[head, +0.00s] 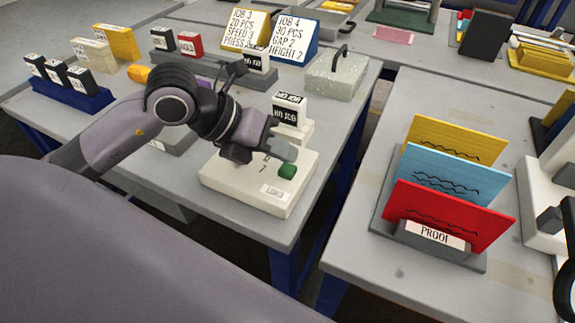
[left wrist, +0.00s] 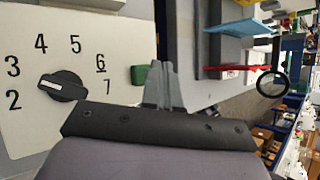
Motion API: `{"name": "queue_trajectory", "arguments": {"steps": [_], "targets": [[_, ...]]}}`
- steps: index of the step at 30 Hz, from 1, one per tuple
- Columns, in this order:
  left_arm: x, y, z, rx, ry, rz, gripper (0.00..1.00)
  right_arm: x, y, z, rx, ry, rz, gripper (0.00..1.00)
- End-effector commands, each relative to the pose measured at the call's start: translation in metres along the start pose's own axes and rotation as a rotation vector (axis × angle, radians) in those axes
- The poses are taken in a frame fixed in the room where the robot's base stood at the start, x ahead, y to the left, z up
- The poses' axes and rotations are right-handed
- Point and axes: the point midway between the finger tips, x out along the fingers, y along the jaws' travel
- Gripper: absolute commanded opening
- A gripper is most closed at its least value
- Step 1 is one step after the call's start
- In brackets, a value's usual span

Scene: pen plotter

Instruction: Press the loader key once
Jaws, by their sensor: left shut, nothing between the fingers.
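The loader box (head: 235,185) is a cream box near the table's front right corner, with a small label on its front right. The green key (head: 287,171) stands on its top face, and also shows in the left wrist view (left wrist: 138,75). A black dial (left wrist: 64,86) with a white pointer sits on the same face, ringed by numbers 2 to 7; my gripper hides it in the head view. My left gripper (head: 287,151) is shut and empty, its fingertips close to the key. In the wrist view the fingertips (left wrist: 160,68) appear just right of the key; contact cannot be told.
A white block sign (head: 289,110) stands behind the box. A speckled block with a handle (head: 335,75) is farther back. On the right table, a rack holds red (head: 450,215), blue and yellow cards. A gap separates the tables.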

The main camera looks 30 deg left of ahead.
Motion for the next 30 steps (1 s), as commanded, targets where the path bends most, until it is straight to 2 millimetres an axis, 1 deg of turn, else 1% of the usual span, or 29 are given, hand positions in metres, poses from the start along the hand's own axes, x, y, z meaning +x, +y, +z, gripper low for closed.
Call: {"name": "queue_trajectory", "arguments": {"steps": [23, 30], "targets": [[0.0002, 0.0001, -0.0001, 0.000, 0.000, 0.000, 0.00, -0.0005, -0.0002, 0.0033, 0.001, -0.007, 0.000, 0.43], [0.0054, 0.0039, -0.0040, 0.000, 0.000, 0.000, 0.00, 0.0046, 0.0003, 0.0102, 0.000, -0.007, 0.000, 0.43]]}}
